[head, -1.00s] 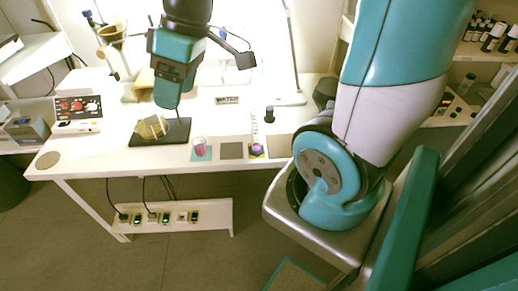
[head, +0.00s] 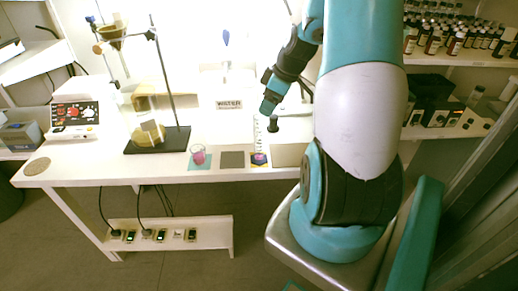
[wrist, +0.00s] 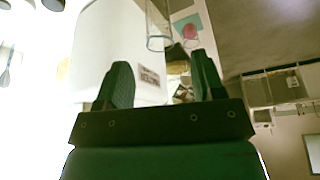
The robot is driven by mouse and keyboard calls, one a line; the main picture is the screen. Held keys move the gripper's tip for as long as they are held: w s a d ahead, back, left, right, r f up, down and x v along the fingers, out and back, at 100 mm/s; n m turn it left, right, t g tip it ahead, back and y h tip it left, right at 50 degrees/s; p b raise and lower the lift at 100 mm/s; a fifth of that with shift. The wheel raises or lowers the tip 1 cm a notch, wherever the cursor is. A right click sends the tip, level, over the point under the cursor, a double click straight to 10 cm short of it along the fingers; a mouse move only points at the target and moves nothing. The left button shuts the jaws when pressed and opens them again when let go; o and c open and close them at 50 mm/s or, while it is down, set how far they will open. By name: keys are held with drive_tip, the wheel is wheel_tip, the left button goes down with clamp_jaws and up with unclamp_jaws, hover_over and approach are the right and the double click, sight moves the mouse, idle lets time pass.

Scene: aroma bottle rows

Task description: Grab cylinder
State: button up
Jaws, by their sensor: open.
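The clear graduated cylinder (head: 257,138) stands upright at the front of the white table, on a small dark mat with a purple and yellow base. My gripper (head: 268,106) is close by its upper part, slightly to the right in the head view. In the wrist view my gripper (wrist: 164,75) has its two dark fingers spread with nothing held between them. A clear glass tube, which looks like the cylinder (wrist: 158,27), shows beyond the fingertips near the top edge. Whether the gripper touches the cylinder cannot be told.
A beaker with pink liquid (head: 198,156) stands on a teal mat left of the cylinder. A small dark object (head: 273,125) is just right of it. A stand with a black base (head: 172,139) is farther left. A grey mat (head: 232,159) lies empty between.

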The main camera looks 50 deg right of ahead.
sight(257, 124)
drive_tip(key=p+x, duration=0.1)
drive_tip(key=x, duration=0.8)
drive_tip(key=shift+w+f, duration=0.1)
drive_tip(key=shift+w, duration=0.15)
clamp_jaws()
